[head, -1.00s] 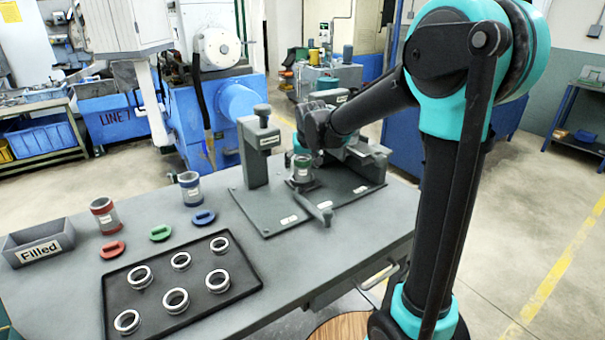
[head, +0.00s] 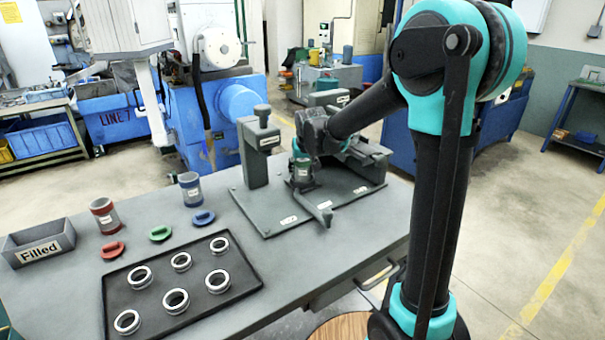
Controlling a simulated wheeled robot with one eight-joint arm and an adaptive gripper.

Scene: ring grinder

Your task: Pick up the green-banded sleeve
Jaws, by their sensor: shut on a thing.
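The green-banded sleeve (head: 303,177) stands upright on the dark fixture plate in the head view, with a pale label on its side. My gripper (head: 301,160) comes down from the upper right and is shut on the upper part of the sleeve. The jaws and wrist hide much of its green band and its top. I cannot tell whether its bottom is clear of the plate.
A clamp post (head: 258,150) stands left of my gripper, and a handle (head: 324,214) is in front. The red-banded (head: 104,216) and blue-banded (head: 190,190) sleeves stand left, near coloured lids. A black tray (head: 200,299) holds several rings. A Filled bin (head: 38,243) is far left.

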